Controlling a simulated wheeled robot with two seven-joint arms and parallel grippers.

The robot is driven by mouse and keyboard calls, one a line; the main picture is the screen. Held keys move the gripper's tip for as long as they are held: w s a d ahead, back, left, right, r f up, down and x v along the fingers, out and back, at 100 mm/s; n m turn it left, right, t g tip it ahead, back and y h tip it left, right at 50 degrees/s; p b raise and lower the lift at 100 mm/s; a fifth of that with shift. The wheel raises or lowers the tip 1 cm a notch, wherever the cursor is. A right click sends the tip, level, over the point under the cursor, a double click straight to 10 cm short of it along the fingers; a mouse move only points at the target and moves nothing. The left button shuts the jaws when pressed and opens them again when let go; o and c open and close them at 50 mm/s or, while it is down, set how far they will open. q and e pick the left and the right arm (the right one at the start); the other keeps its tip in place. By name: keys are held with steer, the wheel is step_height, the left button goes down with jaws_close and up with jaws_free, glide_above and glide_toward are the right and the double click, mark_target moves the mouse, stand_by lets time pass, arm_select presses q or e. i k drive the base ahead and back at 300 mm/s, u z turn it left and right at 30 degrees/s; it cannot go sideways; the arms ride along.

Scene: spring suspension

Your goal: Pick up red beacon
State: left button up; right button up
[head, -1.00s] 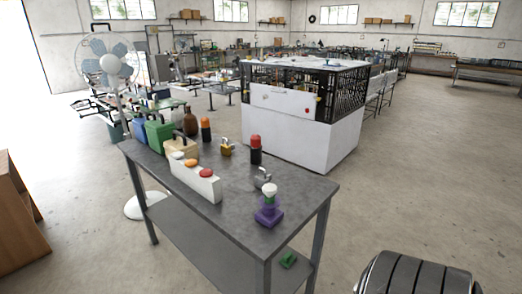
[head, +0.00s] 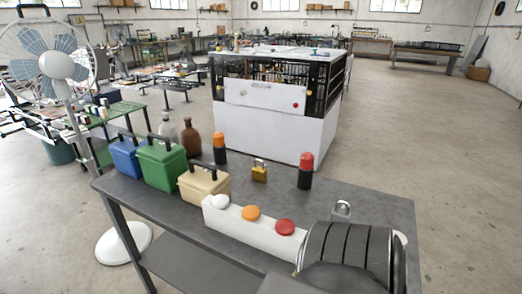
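The red beacon (head: 306,171) stands upright on the grey table, toward its far right part. It has a red dome on a black cylindrical body. An orange beacon (head: 219,149) of similar shape stands farther left. A yellow padlock (head: 260,171) sits between the two beacons. Neither of my grippers shows in the head view. A dark ribbed rounded part, which looks like one of my arm links, covers the table's front right corner and hides what lies behind it.
The grey table (head: 376,200) also holds a white box with white, orange and red buttons (head: 253,228), a silver padlock (head: 342,209), green (head: 162,165), blue and beige cases, and bottles. A fan (head: 56,66) stands at left. A white-and-black machine (head: 262,128) stands behind.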

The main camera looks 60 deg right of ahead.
mark_target(306, 168)
steer(key=i, duration=1.9)
steer(key=z, duration=2.7)
steer(key=i, duration=0.35)
steer(key=z, duration=1.95)
